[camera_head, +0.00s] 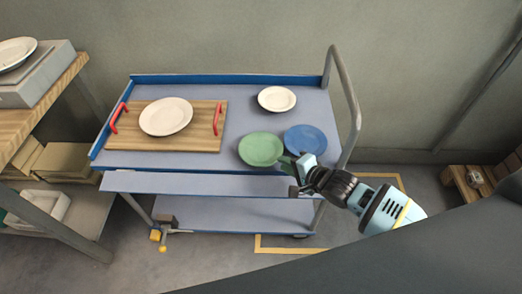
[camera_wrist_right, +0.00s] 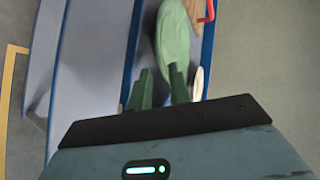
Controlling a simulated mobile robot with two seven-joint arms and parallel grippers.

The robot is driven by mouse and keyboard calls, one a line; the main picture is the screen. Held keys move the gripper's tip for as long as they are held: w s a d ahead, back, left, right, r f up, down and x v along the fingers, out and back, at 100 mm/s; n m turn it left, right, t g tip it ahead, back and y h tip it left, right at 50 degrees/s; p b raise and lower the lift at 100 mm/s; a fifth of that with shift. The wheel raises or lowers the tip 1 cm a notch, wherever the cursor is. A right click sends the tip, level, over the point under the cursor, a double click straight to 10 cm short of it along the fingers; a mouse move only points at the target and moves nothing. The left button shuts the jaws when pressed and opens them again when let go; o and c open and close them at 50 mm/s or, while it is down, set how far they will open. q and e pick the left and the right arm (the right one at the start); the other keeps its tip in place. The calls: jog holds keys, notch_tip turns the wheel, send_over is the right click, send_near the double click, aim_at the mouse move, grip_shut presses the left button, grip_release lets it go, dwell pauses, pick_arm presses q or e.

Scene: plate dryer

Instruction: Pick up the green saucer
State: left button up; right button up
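The green saucer (camera_head: 261,149) lies on the top shelf of a cart, near its front edge and left of a blue plate (camera_head: 305,140). My right gripper (camera_head: 289,165) is at the saucer's front right edge, in front of the blue plate. In the right wrist view, the green saucer (camera_wrist_right: 174,40) is just ahead of the fingertips. The two fingers of my right gripper (camera_wrist_right: 161,72) stand apart with a gap between them. Whether a fingertip touches the saucer's rim I cannot tell. My left gripper is not in view.
The cart (camera_head: 210,164) also carries a wooden tray (camera_head: 190,140) with red handles and a white plate (camera_head: 166,117). A smaller white plate (camera_head: 277,99) stands behind the saucer. A metal handle (camera_head: 347,95) rises at the cart's right end. A wooden bench (camera_head: 40,98) is at left.

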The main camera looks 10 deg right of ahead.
aim_at(261, 151)
jog(key=shift+x, duration=2)
jog(key=shift+d+r, duration=0.1)
grip_shut()
